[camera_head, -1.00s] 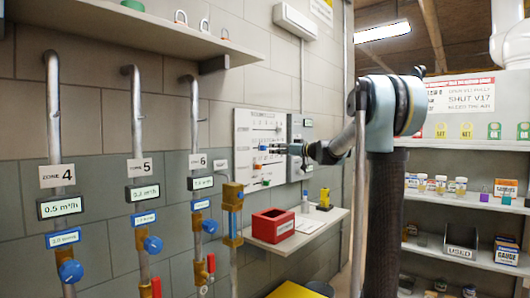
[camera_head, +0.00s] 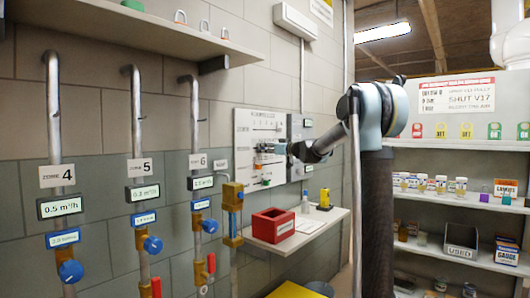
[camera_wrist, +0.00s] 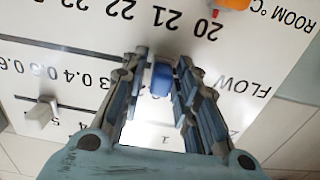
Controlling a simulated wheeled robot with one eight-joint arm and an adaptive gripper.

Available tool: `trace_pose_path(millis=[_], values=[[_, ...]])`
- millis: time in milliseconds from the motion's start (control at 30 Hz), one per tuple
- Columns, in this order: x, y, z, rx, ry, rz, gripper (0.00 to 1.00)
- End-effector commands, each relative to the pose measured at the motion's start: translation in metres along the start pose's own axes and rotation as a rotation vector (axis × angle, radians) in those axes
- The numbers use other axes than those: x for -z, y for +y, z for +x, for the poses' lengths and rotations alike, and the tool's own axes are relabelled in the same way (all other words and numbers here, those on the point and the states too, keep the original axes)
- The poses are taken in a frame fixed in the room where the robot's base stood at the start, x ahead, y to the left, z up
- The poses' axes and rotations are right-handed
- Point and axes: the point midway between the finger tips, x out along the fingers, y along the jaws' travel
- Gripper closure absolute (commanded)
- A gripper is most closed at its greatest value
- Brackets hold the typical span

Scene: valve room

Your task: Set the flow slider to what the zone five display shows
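The zone 5 display (camera_head: 142,193) is on the wall under the 5 tag; its small digits look like 0.3 m³/h. The flow slider's blue knob (camera_wrist: 161,80) is on the white panel (camera_head: 246,128), which shows upside down in the wrist view. The knob sits between the FLOW label and the 0.3 mark; nearer numbers are hidden by a finger. My gripper (camera_wrist: 159,75) is at the panel, with its fingers on either side of the knob. A narrow gap shows beside the knob, so the fingers look open around it. My gripper also shows in the head view (camera_head: 268,150).
An orange knob (camera_wrist: 237,3) is on the neighbouring ROOM °C scale, and a white knob (camera_wrist: 41,113) is on another scale. A red bin (camera_head: 273,225) stands on a shelf below the panel. Zone 4 (camera_head: 61,207) and zone 6 (camera_head: 201,182) displays flank zone 5.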

Motion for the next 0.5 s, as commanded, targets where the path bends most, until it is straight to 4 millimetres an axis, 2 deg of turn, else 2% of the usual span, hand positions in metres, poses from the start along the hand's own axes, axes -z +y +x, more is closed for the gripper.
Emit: trace_pose_path(millis=[33,67,100,500], values=[[0.0,0.0,-0.0001,0.0,0.0,0.0,0.91],[0.0,0.0,-0.0002,0.0,0.0,0.0,0.97],[0.0,0.0,-0.0002,0.0,0.0,0.0,1.0],[0.0,0.0083,-0.0006,0.0,0.0,0.0,1.0]])
